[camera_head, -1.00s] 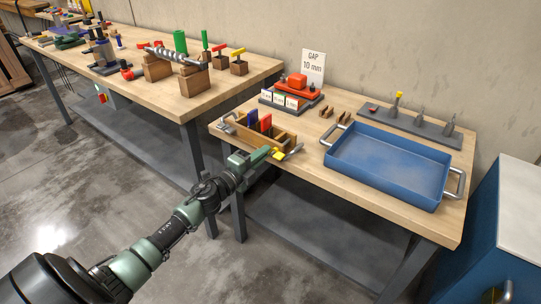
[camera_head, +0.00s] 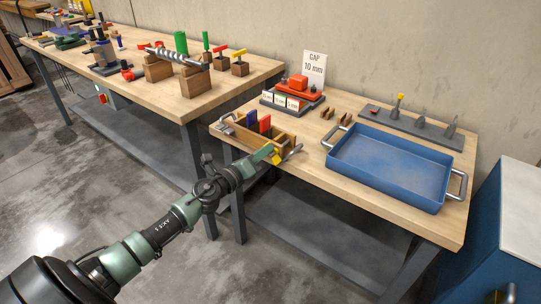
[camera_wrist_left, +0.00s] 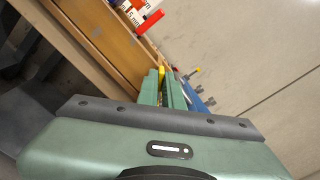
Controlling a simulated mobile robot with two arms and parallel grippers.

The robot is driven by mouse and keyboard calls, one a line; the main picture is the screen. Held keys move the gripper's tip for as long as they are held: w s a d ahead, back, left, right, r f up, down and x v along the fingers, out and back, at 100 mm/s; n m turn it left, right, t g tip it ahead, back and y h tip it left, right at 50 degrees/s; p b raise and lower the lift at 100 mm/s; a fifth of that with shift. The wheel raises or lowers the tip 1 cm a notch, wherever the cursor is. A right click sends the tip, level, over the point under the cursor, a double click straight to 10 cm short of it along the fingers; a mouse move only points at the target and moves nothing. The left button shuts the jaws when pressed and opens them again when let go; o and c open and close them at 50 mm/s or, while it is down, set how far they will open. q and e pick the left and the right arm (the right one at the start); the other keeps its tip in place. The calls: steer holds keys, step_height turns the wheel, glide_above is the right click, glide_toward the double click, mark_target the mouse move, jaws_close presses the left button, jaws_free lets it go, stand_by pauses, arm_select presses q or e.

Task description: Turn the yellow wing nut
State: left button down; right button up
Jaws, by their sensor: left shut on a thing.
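The yellow wing nut (camera_head: 276,158) is at the front right end of a wooden box (camera_head: 287,138) near the table's front edge. A grey metal handle or rod (camera_head: 293,152) sticks out beside it. My left gripper (camera_head: 270,150) reaches in from the left and is shut on the wing nut, partly covering it. In the left wrist view the yellow of the nut (camera_wrist_left: 162,76) shows between my two green fingers (camera_wrist_left: 162,88). My right gripper is not in view.
Blue (camera_head: 251,118) and red (camera_head: 265,123) pieces stand in the wooden box. A blue tray (camera_head: 388,172) lies to the right. An orange tool on a grey base (camera_head: 297,82) and a "GAP 10 mm" sign (camera_head: 314,66) stand behind. A grey rack (camera_head: 410,128) is at the back.

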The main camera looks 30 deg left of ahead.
arm_select(q)
steer(key=shift+d+m, duration=0.15)
steer(key=shift+m, duration=0.25)
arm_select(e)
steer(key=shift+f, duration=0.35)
arm_select(q)
steer(key=m, duration=0.1)
steer(key=d+m+p, duration=0.1)
steer(key=m, duration=0.1)
steer(key=r+m, duration=0.1)
steer(key=m, duration=0.1)
steer(key=shift+w+d, duration=0.1)
steer(key=shift+d, duration=0.15)
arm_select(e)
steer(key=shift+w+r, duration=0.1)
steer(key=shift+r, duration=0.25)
arm_select(q)
steer(key=shift+r, duration=0.1)
